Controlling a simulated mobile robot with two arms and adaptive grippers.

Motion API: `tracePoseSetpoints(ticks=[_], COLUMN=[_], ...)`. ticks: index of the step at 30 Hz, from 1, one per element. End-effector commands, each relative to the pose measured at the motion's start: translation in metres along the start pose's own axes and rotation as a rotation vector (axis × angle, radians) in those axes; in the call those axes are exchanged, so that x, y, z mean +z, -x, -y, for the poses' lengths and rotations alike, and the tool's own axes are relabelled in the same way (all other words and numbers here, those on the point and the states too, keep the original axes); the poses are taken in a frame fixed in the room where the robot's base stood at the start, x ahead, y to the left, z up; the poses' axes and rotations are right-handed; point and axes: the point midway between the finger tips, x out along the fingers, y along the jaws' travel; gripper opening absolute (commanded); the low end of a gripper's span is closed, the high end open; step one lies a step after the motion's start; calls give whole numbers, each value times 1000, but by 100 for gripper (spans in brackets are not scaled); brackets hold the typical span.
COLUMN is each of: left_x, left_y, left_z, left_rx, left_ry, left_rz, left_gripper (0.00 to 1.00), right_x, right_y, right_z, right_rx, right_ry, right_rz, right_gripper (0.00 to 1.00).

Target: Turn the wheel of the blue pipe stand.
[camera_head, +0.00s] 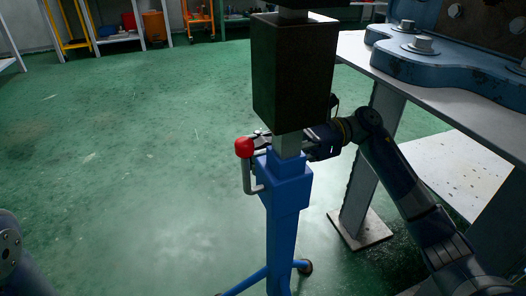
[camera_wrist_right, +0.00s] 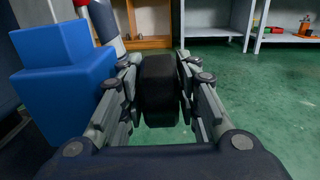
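The blue pipe stand (camera_head: 290,190) stands upright on the green floor in the head view. A grey crank handle with a red knob (camera_head: 244,147) is on its left side. My right gripper (camera_head: 262,137) reaches in from the right behind the stand's post, mostly hidden. In the right wrist view, the blue body (camera_wrist_right: 62,85) is close on the left. A black wheel-like part (camera_wrist_right: 158,90) lies between the fingers of my right gripper (camera_wrist_right: 158,80). The fingers flank it closely; I cannot tell whether both press on it. My left gripper is not in view.
A dark box-shaped part (camera_head: 293,75) surrounds the post above the blue body and hides what is behind. A workbench (camera_head: 440,95) with blue metal parts stands at the right, its leg near my right arm. Shelves line the back wall. Floor at left is clear.

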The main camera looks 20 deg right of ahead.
Motion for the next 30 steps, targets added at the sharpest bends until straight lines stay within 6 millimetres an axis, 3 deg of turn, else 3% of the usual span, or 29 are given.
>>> tracePoseSetpoints(ticks=[1, 3, 14, 30], left_x=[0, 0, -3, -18], left_y=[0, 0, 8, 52], left_z=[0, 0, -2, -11], left_rx=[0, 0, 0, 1], left_ry=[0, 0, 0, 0], left_rz=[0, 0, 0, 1], left_gripper=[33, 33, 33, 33], right_x=[0, 0, -3, -6], right_y=[0, 0, 1, 2], right_z=[0, 0, 0, -1], right_rx=[0, 0, 0, 2], right_ry=[0, 0, -1, 0], right_rz=[0, 0, 44, 414], right_gripper=[13, 1, 1, 1])
